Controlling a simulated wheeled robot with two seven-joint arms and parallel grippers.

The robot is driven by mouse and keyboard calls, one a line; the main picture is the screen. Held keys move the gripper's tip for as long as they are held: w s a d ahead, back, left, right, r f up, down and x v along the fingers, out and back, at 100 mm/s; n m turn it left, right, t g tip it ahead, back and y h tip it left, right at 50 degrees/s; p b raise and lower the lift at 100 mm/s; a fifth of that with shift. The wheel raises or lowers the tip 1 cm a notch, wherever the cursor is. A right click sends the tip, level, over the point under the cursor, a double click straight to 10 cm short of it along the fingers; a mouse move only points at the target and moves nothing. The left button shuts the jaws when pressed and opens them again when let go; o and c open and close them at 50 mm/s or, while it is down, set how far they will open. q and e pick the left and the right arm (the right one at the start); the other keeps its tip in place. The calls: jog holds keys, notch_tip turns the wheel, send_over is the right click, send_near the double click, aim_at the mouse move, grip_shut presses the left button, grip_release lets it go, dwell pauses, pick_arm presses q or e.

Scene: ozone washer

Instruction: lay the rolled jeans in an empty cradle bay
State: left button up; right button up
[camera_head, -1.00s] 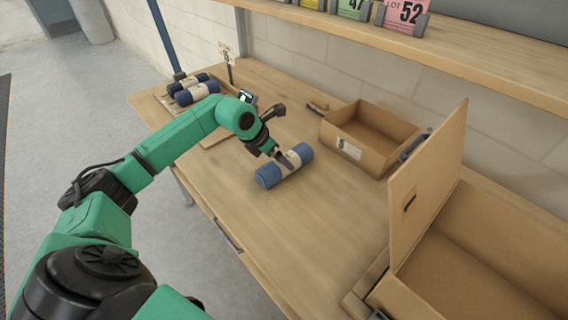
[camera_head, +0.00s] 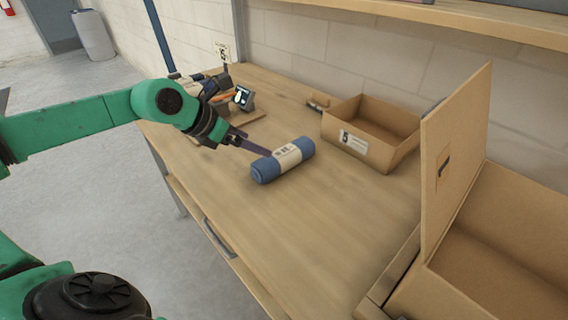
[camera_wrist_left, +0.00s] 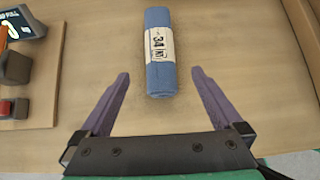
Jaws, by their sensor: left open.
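The rolled jeans (camera_head: 283,160) are a blue roll with a pale paper band, lying on the wooden table. In the left wrist view the roll (camera_wrist_left: 160,52) lies ahead of the fingertips, lined up with the gap between them. My left gripper (camera_head: 256,147) is beside the roll's left side in the head view. In the wrist view the left gripper (camera_wrist_left: 161,75) is open, with nothing between its fingers. The cradle board (camera_head: 243,122) at the table's far left is mostly hidden behind my left arm, so its bays cannot be made out. My right gripper is not in view.
An open cardboard bin (camera_head: 371,134) stands at the back of the table. A larger open box (camera_head: 500,250) with a raised flap is at the right. A small device with a lit screen (camera_head: 243,97) stands near the board. The table's front middle is clear.

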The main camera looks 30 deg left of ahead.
aim_at(278, 153)
pick_arm(q)
jog(key=p+x, duration=0.2)
jog(key=x, duration=0.4)
jog(key=shift+w, duration=0.35)
jog(key=p+x, duration=0.3)
jog(key=x, duration=0.3)
jog(key=shift+f, duration=0.25)
jog(key=shift+w+f, duration=0.1)
jog(key=shift+f, duration=0.05)
jog(key=c, duration=1.4)
grip_shut()
jog(key=shift+r, duration=0.2)
